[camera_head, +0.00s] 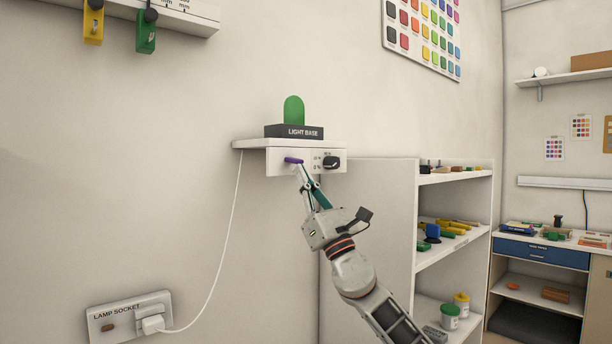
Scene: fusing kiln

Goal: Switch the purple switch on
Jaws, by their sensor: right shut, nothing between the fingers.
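The purple switch (292,160) is a small lever on the white front panel (283,169) of a wall shelf. My right gripper (302,169) is shut and empty, its fingertips just below and right of the purple switch. I cannot tell whether they touch it. A black knob (332,162) sits to the right on the same panel. A green domed lamp (294,110) stands on a dark block marked LIGHT BASE (294,131) on the shelf, and it does not look lit. My left gripper is not in view.
A white cord runs from the shelf to a plug (153,324) in the lamp socket plate (130,315) at lower left. White shelving (385,230) with tools and jars stands close on the right of my arm. The wall left of the panel is clear.

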